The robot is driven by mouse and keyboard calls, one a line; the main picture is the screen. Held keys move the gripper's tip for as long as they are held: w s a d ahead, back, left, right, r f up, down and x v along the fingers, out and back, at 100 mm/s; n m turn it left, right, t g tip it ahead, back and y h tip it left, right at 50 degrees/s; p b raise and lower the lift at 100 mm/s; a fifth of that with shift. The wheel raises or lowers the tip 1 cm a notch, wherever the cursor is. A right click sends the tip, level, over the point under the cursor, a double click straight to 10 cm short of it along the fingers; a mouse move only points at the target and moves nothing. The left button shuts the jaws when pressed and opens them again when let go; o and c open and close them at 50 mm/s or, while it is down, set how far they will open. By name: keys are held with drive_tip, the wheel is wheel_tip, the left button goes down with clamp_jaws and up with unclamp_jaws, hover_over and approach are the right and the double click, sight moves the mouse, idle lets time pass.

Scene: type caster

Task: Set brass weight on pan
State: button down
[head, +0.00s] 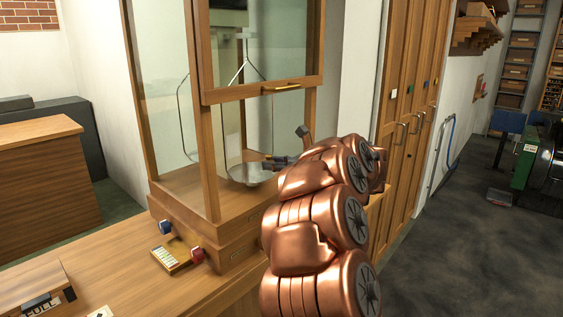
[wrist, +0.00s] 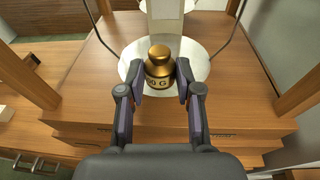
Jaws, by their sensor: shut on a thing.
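The brass weight (wrist: 159,62) is a knobbed gold cylinder with dark lettering on its side, upright between my fingertips in the wrist view. My gripper (wrist: 160,77) is shut on it from both sides. The round silver pan (wrist: 199,62) lies directly beneath and around the weight in that view. I cannot tell whether the weight touches the pan. In the head view the pan (head: 240,173) hangs inside the wood-and-glass balance case, and my gripper (head: 272,163) reaches in over its right side. The weight is not clearly visible there.
The case's sash (head: 262,92) with a brass handle is raised above my arm. Wooden posts (head: 309,112) and thin hanger wires (head: 184,110) flank the pan.

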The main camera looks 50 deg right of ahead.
sight(261, 175)
drive_tip(key=shift+w+f+p, duration=0.25)
drive_tip(key=shift+w+p, duration=0.4)
drive_tip(key=shift+w, duration=0.85)
drive_tip(key=shift+w+f+p, duration=0.2)
drive_tip(key=shift+w+p, duration=0.45)
drive_tip(key=shift+w, duration=0.85)
drive_tip(key=shift+d+f+b, duration=0.1)
drive_tip(key=shift+f+b, duration=1.05)
drive_tip(key=shift+b, duration=0.25)
drive_tip(key=c, duration=0.7)
unclamp_jaws()
drive_tip(key=shift+w, duration=0.1)
drive_tip(key=shift+o, duration=0.4)
drive_tip(key=o, duration=0.4)
